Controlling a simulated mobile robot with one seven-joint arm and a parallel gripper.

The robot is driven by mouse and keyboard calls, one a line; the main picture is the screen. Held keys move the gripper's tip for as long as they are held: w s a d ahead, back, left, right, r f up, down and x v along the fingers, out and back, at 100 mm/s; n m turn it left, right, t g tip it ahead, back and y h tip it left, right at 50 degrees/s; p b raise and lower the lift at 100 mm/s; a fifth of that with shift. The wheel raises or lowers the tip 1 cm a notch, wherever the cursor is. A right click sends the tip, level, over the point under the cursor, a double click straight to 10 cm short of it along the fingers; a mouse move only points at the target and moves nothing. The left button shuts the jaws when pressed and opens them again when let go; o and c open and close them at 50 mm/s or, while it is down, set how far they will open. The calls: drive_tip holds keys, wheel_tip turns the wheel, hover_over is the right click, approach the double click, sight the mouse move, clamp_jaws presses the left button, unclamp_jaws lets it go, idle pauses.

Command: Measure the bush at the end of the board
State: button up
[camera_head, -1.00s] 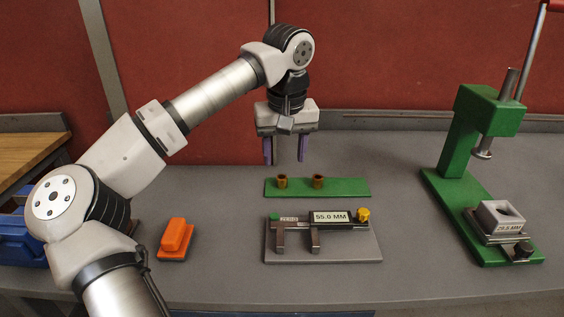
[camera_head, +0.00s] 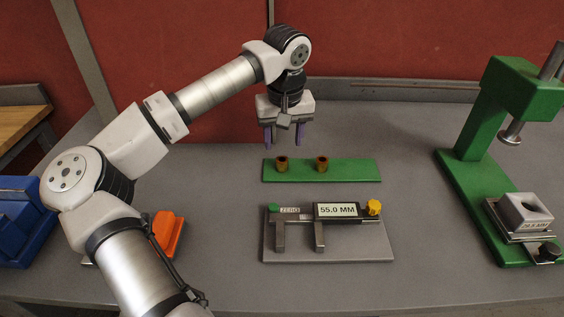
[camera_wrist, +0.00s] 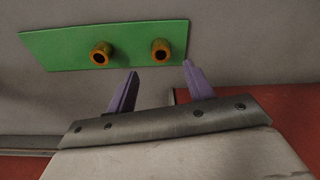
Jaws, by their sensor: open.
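A green board (camera_head: 345,171) lies flat on the bench and carries two upright brown bushes. One bush (camera_head: 282,164) is near the board's left end; the other bush (camera_head: 321,164) is near its middle. In the wrist view the board (camera_wrist: 60,48) shows with both bushes, one (camera_wrist: 101,54) and the other (camera_wrist: 161,50), each with a dark bore. My gripper (camera_head: 285,138) is open and empty, with purple fingers pointing down above and behind the board's left part. A digital caliper (camera_head: 338,211) on a grey plate (camera_head: 350,250) reads 55.0 MM, with its jaws apart and empty.
A green arbor press (camera_head: 480,150) stands at the right, with a grey block (camera_head: 525,211) in a fixture on its base. An orange object (camera_head: 168,235) and a blue bin (camera_head: 20,225) are at the left, partly behind my arm. Bench space right of the board is clear.

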sight(282, 159)
wheel_tip(282, 159, down, 6)
drive_tip(key=shift+w+a+r+p, duration=0.1)
drive_tip(key=shift+a+r+p, duration=0.1)
drive_tip(key=shift+p, duration=0.5)
drive_tip(key=c, duration=1.1)
drive_tip(key=shift+r, duration=0.1)
wheel_tip(282, 159, up, 20)
drive_tip(key=b, duration=0.1)
